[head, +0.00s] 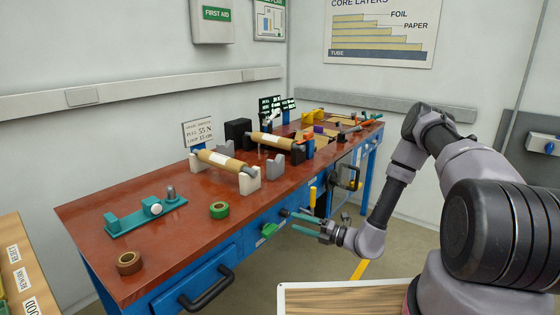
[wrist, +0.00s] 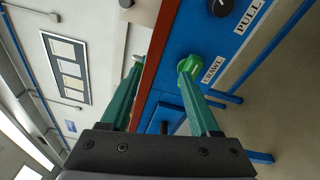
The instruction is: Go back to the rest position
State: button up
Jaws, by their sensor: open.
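My gripper (head: 288,220) is at the front edge of the red-topped bench (head: 110,220), with its teal fingers pointing left in the head view. In the wrist view my gripper (wrist: 160,75) is open, with nothing held between its fingers. A green knob (head: 268,230) sits on the bench's blue front, just beyond the fingertips.
A winder with tan rolls (head: 222,161) stands on the bench. A green tape roll (head: 219,210), a brown roll (head: 129,263) and a teal fixture (head: 147,215) lie nearer. A black knob (wrist: 220,7) is beside the PULL label. A wood-topped surface (head: 345,299) is in front.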

jog(key=s+d+r+n+g+h, duration=0.1)
jog(key=s+r+n+g, duration=0.2)
jog(key=r+n, duration=0.5)
jog(key=s+d+r+n+g+h, duration=0.15)
jog(key=r+n+g, duration=0.35)
jog(key=r, duration=0.5)
jog(key=s+r+n+g+h, duration=0.2)
jog(key=s+r+n, duration=0.1)
jog(key=r+n, duration=0.6)
jog(key=s+d+r+n+t+h, duration=0.4)
jog(key=s+d+r+n, duration=0.2)
jog(key=r, duration=0.4)
jog(key=s+d+r+n+t+h, duration=0.4)
jog(key=s+d+r+n, duration=0.3)
jog(key=s+r, duration=0.3)
jog(key=shift+d+r+t+h, duration=0.25)
jog(key=shift+d+t+h, duration=0.05)
jog(key=shift+d+h, duration=0.45)
